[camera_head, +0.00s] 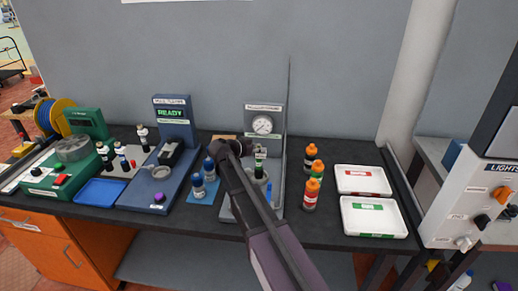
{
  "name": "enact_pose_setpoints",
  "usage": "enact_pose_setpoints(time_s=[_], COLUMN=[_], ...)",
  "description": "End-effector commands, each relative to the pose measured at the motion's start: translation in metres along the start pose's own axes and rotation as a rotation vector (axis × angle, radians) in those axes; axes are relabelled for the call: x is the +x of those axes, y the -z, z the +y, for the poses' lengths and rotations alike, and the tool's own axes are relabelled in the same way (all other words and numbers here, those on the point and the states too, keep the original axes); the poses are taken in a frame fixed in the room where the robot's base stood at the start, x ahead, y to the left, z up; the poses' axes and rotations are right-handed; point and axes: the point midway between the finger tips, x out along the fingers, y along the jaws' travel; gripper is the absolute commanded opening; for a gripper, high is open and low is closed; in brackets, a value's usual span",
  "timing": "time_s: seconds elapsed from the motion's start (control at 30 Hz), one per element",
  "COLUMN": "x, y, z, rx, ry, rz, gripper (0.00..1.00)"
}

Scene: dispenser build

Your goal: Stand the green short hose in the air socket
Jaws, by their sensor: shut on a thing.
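My arm reaches up from the bottom middle, and its wrist ends in front of the grey gauge station. My gripper (247,149) is small and partly hidden by my own wrist. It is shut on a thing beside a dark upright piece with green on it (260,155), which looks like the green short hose. The gauge station (278,118) has a round white dial (262,125) on its back panel. The air socket cannot be made out clearly; the station's base is partly covered by my arm.
Several orange-capped bottles (311,194) stand right of the station. Two white trays (373,217) with red and green labels lie further right. Blue-capped bottles (198,188) stand left of my arm, beside a blue machine (174,123) reading READY. A grey wall is behind.

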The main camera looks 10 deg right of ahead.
Motion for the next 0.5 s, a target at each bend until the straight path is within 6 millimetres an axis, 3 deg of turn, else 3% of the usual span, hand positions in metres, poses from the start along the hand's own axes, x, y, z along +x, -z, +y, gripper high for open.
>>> enact_pose_setpoints(time_s=[0.5], x=[0.0030], y=[-0.0070], z=[0.0000], rx=[0.000], ry=[0.000], rz=[0.001], gripper=[0.00])
